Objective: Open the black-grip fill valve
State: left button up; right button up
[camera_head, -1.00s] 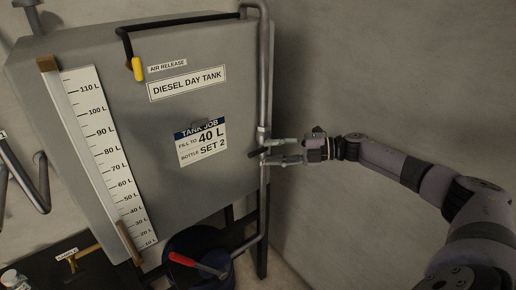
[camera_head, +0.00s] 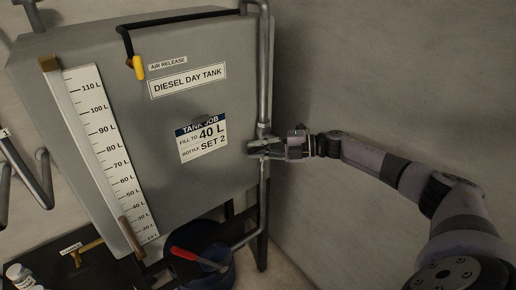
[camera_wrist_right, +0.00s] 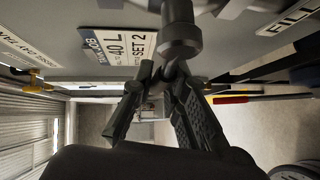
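The fill valve's black grip (camera_head: 251,149) sits on the vertical pipe at the right edge of the grey diesel day tank. In the right wrist view a dark, thick cylinder (camera_wrist_right: 180,30), which looks like this grip, comes down from the top to the fingertips. My right gripper (camera_head: 260,148) is at the valve, its fingers across the pipe. In the right wrist view its two fingers (camera_wrist_right: 164,72) lean together towards the tips with a narrow gap. I cannot tell if they press on the grip. My left gripper is not in view.
The tank (camera_head: 120,120) carries a level scale (camera_head: 118,160) and a yellow-grip air release valve (camera_head: 139,68). A red-handled tool (camera_head: 198,258) lies across a dark blue bucket (camera_head: 215,280) below the pipe. Bare wall is on the right.

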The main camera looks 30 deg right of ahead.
grip_shut()
dwell(0.5)
